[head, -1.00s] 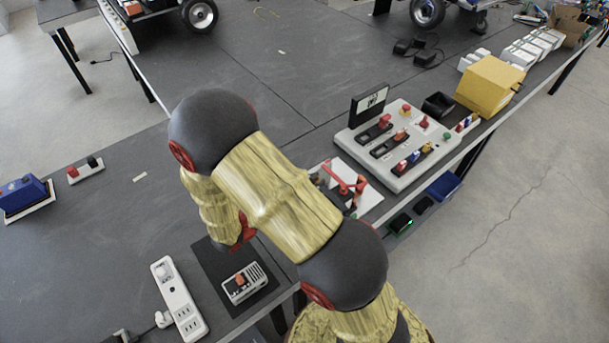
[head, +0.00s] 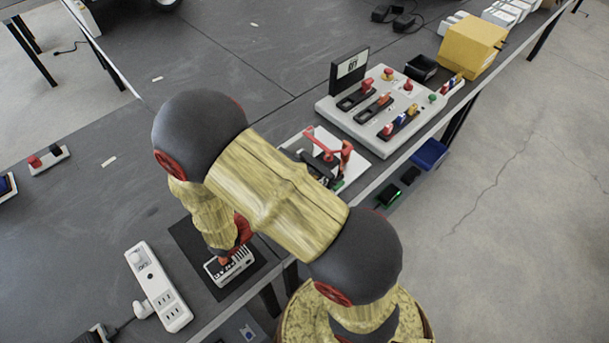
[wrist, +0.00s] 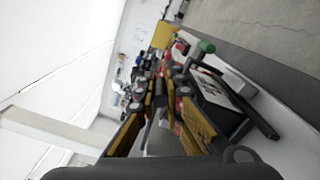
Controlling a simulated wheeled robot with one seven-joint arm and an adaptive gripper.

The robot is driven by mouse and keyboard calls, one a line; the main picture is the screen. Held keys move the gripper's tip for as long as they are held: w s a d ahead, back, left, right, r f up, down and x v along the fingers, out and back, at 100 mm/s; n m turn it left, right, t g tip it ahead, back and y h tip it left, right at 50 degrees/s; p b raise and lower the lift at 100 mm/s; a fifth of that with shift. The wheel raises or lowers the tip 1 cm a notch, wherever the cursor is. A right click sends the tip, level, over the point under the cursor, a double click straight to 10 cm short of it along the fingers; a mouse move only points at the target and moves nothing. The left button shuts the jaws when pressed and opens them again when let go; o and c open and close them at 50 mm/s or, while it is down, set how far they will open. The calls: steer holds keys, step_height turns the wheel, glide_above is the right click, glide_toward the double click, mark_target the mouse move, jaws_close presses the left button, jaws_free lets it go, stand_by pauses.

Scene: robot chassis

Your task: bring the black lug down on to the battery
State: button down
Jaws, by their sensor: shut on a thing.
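The battery (head: 222,272) is a small light box with dark lettering and a red piece on top, on a black mat near the table's front edge. In the wrist view, a pale lettered face (wrist: 212,88) beside the fingers appears to belong to it. My gripper (head: 240,247) is low at the battery's far side, partly hidden by my arm. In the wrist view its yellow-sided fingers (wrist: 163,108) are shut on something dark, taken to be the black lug. The lug's outline is unclear, and I cannot tell whether it touches the battery.
A white power strip (head: 158,290) lies left of the mat (head: 196,246). A white base with a red frame (head: 328,150) stands to the right, before a grey switch panel (head: 380,115) and a yellow box (head: 470,47).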

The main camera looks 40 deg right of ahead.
steer(key=shift+s+f, duration=0.1)
steer(key=shift+f, duration=0.05)
stand_by(0.3)
steer(key=c, duration=1.8)
jaws_free()
steer(key=shift+c, duration=0.2)
steer(key=shift+a, duration=0.15)
